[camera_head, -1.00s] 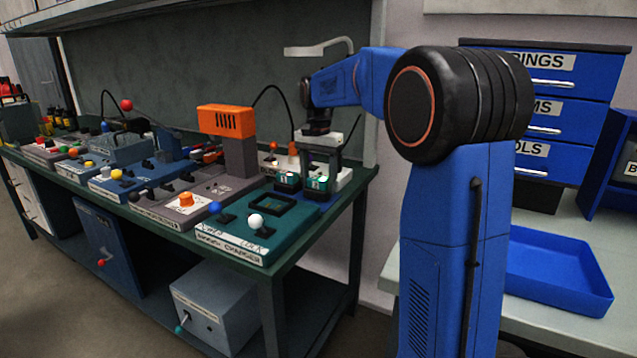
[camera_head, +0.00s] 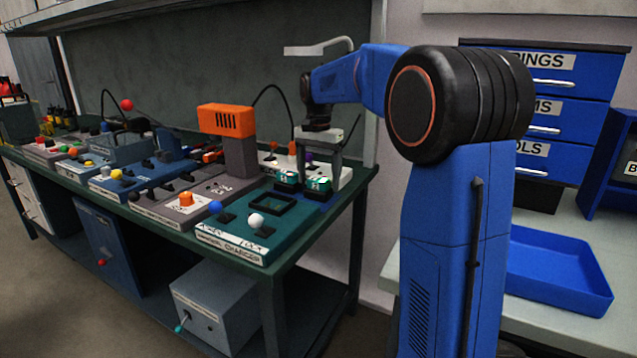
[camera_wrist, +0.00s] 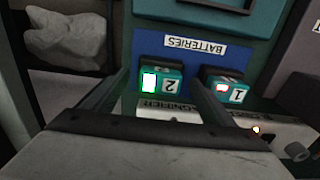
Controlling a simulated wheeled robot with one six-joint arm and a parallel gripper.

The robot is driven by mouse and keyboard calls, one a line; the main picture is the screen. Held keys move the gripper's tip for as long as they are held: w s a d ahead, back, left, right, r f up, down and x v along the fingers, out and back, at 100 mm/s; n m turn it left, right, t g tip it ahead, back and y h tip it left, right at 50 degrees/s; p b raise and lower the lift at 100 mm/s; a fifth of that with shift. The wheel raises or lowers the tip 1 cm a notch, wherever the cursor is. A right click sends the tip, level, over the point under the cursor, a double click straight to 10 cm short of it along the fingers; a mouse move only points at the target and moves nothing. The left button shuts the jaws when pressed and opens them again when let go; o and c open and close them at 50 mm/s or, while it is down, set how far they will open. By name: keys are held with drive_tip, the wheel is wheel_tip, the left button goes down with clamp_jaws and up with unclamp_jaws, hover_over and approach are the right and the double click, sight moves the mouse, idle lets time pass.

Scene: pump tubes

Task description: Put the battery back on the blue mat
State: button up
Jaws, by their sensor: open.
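Two teal-topped batteries stand side by side on the blue mat (camera_wrist: 180,48) with the BATTERIES label. Battery 2 (camera_wrist: 160,84), with a lit green display, also shows in the head view (camera_head: 319,186). Battery 1 (camera_wrist: 228,90), with a red display, stands beside it and shows in the head view (camera_head: 288,181). My gripper (camera_wrist: 160,76) is open, one finger on each side of battery 2, with gaps visible. In the head view my gripper (camera_head: 322,170) points down over that battery; whether the fingers reach beside it or stay above is unclear.
A teal charger box (camera_head: 240,232) with an empty square slot and white and blue knobs sits in front of the mat. An orange-topped grey device (camera_head: 238,150) stands left of the batteries. An empty blue tray (camera_head: 557,270) lies at right.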

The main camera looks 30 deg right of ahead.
sight(318, 179)
wheel_tip(318, 179, up, 11)
drive_tip(key=shift+f, duration=0.15)
drive_tip(key=shift+s, duration=0.1)
idle(0.6)
